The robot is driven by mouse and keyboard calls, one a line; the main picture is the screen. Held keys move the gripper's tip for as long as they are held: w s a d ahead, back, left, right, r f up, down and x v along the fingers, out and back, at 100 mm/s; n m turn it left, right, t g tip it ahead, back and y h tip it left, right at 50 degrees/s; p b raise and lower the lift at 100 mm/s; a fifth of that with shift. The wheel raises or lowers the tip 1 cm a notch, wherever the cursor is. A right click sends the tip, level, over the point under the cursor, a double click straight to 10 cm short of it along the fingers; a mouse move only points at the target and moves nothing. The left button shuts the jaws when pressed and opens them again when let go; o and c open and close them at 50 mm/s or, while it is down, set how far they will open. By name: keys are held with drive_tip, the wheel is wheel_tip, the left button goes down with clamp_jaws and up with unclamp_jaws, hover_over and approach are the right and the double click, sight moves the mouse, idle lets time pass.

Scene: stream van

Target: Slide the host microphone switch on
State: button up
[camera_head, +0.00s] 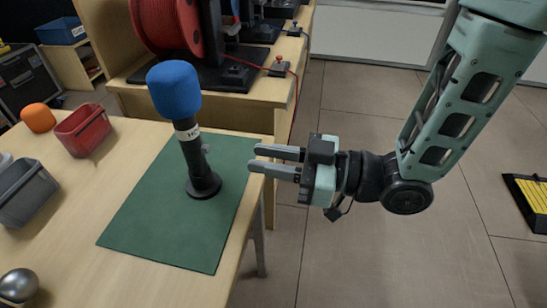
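The host microphone (190,135) stands upright on a green mat (155,231) on the wooden table. It has a blue foam top, a dark body with a white label and a round black base. A small grey switch knob (205,149) sticks out from the right side of its body. Whether it is on or off I cannot tell. My gripper (252,158) comes in from the right, over the mat's right edge. Its two grey fingers are apart with nothing between them. The fingertips point toward the microphone body, to the right of the switch, with a gap between.
On the table's left are a red bin (83,131), a grey bin (25,192), an orange foam ball (38,118) and a metal ball (18,286). A red cable reel (168,25) stands on a bench behind. The floor to the right is mostly clear.

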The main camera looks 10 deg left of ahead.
sight(209, 149)
drive_tip(key=shift+w+a, duration=0.25)
drive_tip(key=shift+a, duration=1.8)
drive_tip(key=shift+w+a, duration=0.2)
drive_tip(key=shift+a, duration=1.85)
drive_tip(key=c, duration=0.5)
